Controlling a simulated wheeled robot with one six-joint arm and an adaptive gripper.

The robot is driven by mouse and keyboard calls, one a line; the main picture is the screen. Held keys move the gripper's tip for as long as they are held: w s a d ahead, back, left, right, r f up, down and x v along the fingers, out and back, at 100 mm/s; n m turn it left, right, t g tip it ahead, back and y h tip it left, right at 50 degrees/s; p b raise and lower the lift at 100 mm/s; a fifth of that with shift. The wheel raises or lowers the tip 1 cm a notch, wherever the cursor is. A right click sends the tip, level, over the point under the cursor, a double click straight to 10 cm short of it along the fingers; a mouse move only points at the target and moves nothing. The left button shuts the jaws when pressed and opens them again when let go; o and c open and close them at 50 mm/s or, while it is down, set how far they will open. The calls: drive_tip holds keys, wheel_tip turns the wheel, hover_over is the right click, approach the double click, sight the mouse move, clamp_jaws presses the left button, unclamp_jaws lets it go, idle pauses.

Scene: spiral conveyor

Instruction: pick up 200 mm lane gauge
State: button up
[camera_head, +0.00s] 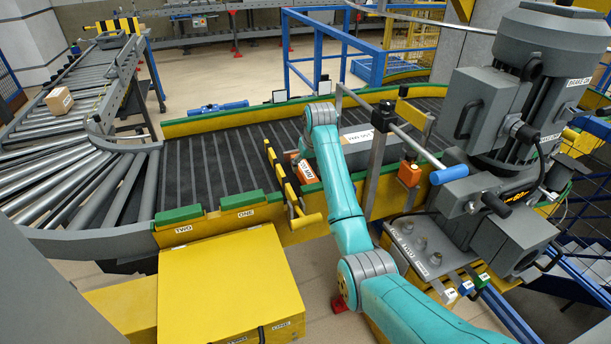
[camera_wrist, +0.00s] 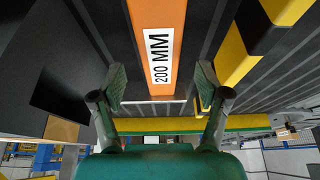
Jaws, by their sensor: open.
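The 200 mm lane gauge (camera_wrist: 160,50) is an orange bar with a white "200 MM" label. In the wrist view it runs from the top edge down to between my fingertips. My gripper (camera_wrist: 162,88) is open, with one green-padded finger on each side of the gauge's near end. In the head view an orange labelled block (camera_head: 309,171), probably the same gauge, lies on the dark conveyor, partly hidden by my teal arm. My gripper is hidden there.
A yellow-and-black striped bar (camera_head: 282,178) stands just left of the gauge in the head view. A grey labelled box (camera_head: 357,137) and a large grey motor unit (camera_head: 515,110) are to the right. A cardboard box (camera_head: 59,101) sits on the left rollers.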

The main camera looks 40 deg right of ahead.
sight(306, 169)
drive_tip(key=x, duration=0.4)
drive_tip(key=shift+w, duration=0.1)
drive_tip(key=shift+c, duration=0.2)
drive_tip(key=c, duration=1.3)
drive_tip(key=shift+o, duration=0.2)
